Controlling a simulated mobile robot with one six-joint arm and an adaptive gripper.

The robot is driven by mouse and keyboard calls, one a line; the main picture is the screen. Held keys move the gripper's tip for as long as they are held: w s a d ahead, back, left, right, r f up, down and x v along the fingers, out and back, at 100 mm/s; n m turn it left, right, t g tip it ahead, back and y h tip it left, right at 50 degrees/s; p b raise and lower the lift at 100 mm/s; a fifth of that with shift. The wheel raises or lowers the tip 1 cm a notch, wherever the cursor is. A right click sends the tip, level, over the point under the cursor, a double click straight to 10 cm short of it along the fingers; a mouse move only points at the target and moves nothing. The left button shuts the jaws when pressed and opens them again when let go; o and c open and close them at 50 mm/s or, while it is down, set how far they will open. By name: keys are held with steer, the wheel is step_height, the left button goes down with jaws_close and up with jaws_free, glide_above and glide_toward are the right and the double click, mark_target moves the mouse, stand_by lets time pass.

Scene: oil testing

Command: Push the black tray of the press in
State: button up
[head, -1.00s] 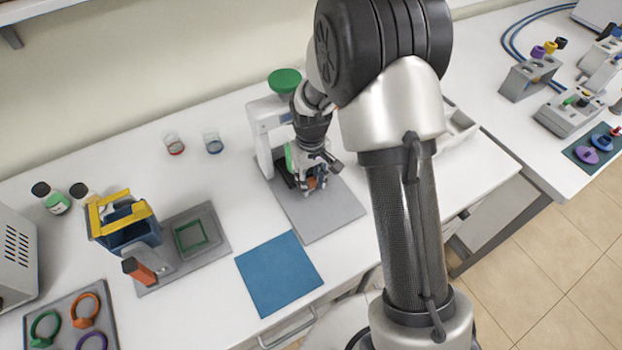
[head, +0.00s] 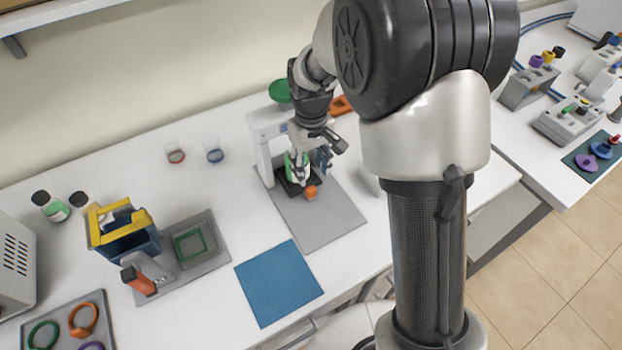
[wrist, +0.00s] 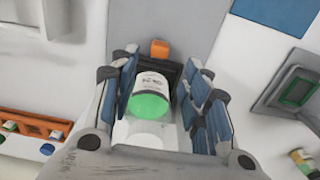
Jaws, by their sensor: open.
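The press (head: 262,150) is a white frame with a green knob (head: 280,90) on top, standing on a grey base plate. Its black tray (head: 287,183) lies low at the front of the frame, with an orange handle (head: 310,192) on its front edge. In the wrist view the tray (wrist: 174,74) and handle (wrist: 160,48) lie just beyond the fingertips. A white jar with a green end (wrist: 150,95) shows between the fingers, apparently over the tray. My gripper (wrist: 162,85) is open, fingers on either side of the jar. I cannot tell whether they touch it.
A blue mat (head: 278,283) lies in front of the press. A grey station with a green square frame (head: 190,243) and a blue-and-yellow holder (head: 125,228) stand left. Two small glass beakers stand behind. An orange rack (wrist: 35,125) is behind the press. The grey plate's front is clear.

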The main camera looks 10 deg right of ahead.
steer(key=shift+r, duration=1.4)
steer(key=shift+c, duration=0.5)
